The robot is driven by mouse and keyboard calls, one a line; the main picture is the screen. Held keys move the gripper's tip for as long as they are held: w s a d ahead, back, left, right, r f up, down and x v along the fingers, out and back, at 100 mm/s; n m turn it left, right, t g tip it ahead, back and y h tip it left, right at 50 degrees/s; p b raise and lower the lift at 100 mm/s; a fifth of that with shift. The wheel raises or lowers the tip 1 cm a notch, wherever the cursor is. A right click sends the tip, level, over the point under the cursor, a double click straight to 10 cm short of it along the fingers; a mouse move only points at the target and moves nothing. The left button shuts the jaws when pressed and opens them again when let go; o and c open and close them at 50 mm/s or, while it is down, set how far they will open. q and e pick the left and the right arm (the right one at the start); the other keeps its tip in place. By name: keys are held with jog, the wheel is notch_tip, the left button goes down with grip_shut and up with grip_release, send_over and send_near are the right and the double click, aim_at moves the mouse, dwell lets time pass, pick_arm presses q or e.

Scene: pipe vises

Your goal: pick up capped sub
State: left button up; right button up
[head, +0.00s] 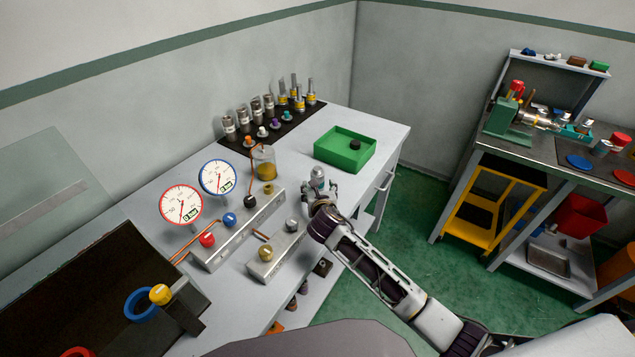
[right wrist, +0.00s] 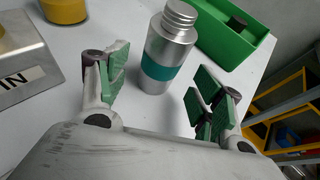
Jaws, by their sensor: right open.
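The capped sub appears to be a silver cylinder (right wrist: 168,48) with a teal band and a ridged silver top. It stands upright on the white bench. In the head view the silver cylinder (head: 318,176) shows at the end of my right arm, partly hidden by the gripper. My right gripper (head: 323,190) is open, with its green-padded fingers (right wrist: 163,85) on either side of the cylinder in the right wrist view. Gaps show between the cylinder and both fingers. My left gripper is not in view.
A green tray (head: 345,148) with a dark round piece stands just beyond. A metal block with knobs (head: 240,232) and two gauges (head: 181,205) are to the left. A dark mat (head: 272,130) holds several metal cylinders. The bench's right edge is close.

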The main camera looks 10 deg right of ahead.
jog(key=shift+x, duration=2.2)
jog(key=shift+r, duration=0.15)
jog(key=shift+w+r, duration=0.1)
jog(key=c, duration=1.5)
